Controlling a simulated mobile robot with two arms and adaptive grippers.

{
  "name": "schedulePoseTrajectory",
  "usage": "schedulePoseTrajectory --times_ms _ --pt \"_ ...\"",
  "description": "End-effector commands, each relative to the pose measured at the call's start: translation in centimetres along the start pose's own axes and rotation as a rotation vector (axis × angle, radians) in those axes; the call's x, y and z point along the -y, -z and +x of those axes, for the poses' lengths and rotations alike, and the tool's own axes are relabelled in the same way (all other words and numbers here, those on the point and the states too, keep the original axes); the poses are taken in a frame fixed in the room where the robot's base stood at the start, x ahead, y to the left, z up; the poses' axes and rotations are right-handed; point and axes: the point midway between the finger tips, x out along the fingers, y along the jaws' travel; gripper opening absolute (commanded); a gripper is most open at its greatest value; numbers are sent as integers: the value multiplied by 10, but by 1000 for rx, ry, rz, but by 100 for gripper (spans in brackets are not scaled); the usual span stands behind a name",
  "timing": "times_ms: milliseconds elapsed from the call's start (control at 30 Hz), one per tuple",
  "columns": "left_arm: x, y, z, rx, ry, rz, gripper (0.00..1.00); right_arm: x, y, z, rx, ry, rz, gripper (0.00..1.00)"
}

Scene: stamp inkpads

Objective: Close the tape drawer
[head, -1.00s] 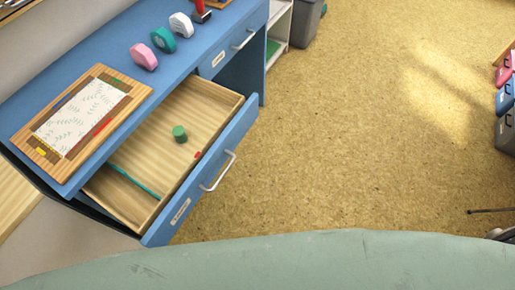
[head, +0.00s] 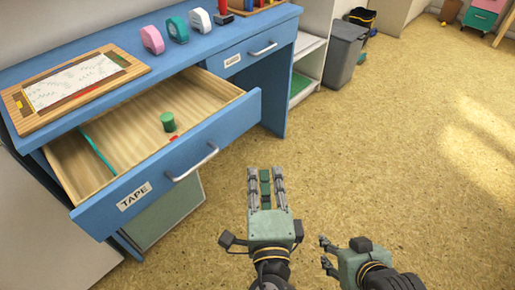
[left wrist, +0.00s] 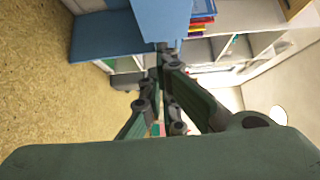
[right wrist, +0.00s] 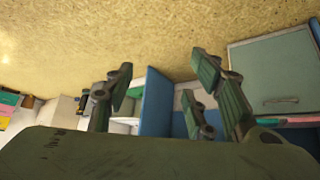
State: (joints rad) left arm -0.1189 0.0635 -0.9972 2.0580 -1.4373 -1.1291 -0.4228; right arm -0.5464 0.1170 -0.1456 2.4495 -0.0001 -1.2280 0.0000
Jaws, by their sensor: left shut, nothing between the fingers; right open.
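The tape drawer (head: 165,170), blue-fronted with wooden insides and a label reading TAPE, stands pulled out of the blue desk at the left of the head view. Its silver handle (head: 192,163) faces the open floor. A green tape roll (head: 168,122) and a small red item lie inside. My left gripper (head: 265,174) is shut and empty, to the right of the drawer front and apart from it. My right gripper (head: 325,253) is open and empty, lower and farther right. The left wrist view shows the left fingers (left wrist: 160,50) together.
On the blue desktop (head: 215,45) are a framed board (head: 75,82) and pink, teal and white tape dispensers. A second drawer (head: 245,55) beside it is closed. A grey bin (head: 345,52) stands beyond a white shelf. The floor before the drawer is clear.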

Motion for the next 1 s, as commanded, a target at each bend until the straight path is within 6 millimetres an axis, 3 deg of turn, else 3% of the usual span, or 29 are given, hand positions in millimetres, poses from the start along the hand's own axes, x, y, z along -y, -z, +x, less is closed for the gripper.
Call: schedulePoseTrajectory --times_ms 233,633,800,1000 --pt "9 -3 17 10 23 -4 0 1 12 -3 -50 2 -1 50" --pt "9 -3 100 9 21 -4 0 8 66 -1 -288 15 -5 50" --pt "8 -22 117 8 19 -1 0 10 83 -4 -369 20 -6 50" --pt "9 -31 126 7 17 -2 0 11 93 -7 -413 23 -6 50"
